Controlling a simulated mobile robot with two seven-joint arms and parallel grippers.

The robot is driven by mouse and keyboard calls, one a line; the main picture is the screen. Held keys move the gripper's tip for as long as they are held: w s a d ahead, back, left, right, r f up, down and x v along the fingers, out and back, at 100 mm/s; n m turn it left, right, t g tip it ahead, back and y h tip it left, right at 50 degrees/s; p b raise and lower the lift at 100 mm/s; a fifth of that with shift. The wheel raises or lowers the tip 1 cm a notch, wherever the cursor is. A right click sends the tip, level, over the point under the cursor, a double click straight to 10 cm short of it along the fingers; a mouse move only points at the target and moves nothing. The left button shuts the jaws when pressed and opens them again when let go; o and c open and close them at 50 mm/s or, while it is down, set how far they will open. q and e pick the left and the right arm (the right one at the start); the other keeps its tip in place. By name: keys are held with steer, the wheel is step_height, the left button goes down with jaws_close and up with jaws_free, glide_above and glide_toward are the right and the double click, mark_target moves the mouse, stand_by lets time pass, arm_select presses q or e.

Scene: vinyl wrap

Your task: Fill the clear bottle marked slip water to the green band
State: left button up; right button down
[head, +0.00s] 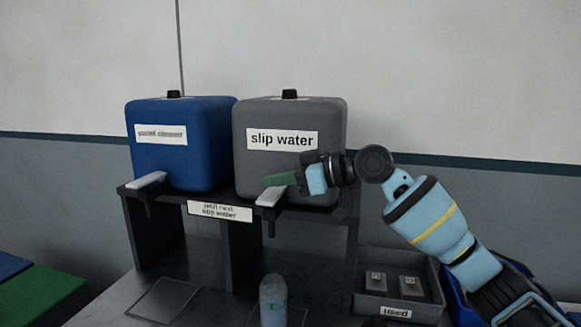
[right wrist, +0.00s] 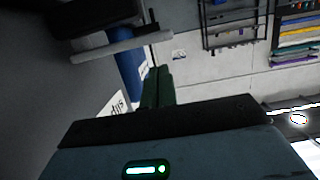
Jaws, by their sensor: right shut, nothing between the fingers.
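The clear bottle (head: 273,302) stands upright on the bench below the grey container (head: 336,130) labelled "slip water". A green tint shows on its side; its liquid level and the marking on it are too small to tell. The grey container's tap has a pale lever (head: 270,197) and a dark spout (head: 271,227) above the bottle. My right gripper (head: 267,180) is shut and empty, its green fingers just above the lever; I cannot tell whether they touch it. The fingers also show in the right wrist view (right wrist: 158,82). My left gripper is not in view.
A blue container (head: 180,170) with its own pale lever (head: 147,181) stands to the left on the same dark shelf. A "slip water" card (head: 220,211) hangs on the shelf front. A grey bin (head: 392,310) labelled "used" holds two dark blocks at right. An empty square plate (head: 165,299) lies left.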

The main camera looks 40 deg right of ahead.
mark_target(270, 199)
step_height(270, 199, down, 2)
steer(key=shift+s, duration=0.1)
stand_by(0.4)
steer(key=shift+s+a+f+n+t+h, duration=0.1)
steer(key=shift+a+f+n+t+h, duration=0.05)
steer(key=shift+f+n, duration=0.3)
steer(key=shift+s+a+f+n+t+h, duration=0.1)
steer(key=shift+f+n+t+h, duration=0.05)
steer(key=shift+f+n, duration=0.25)
stand_by(2.5)
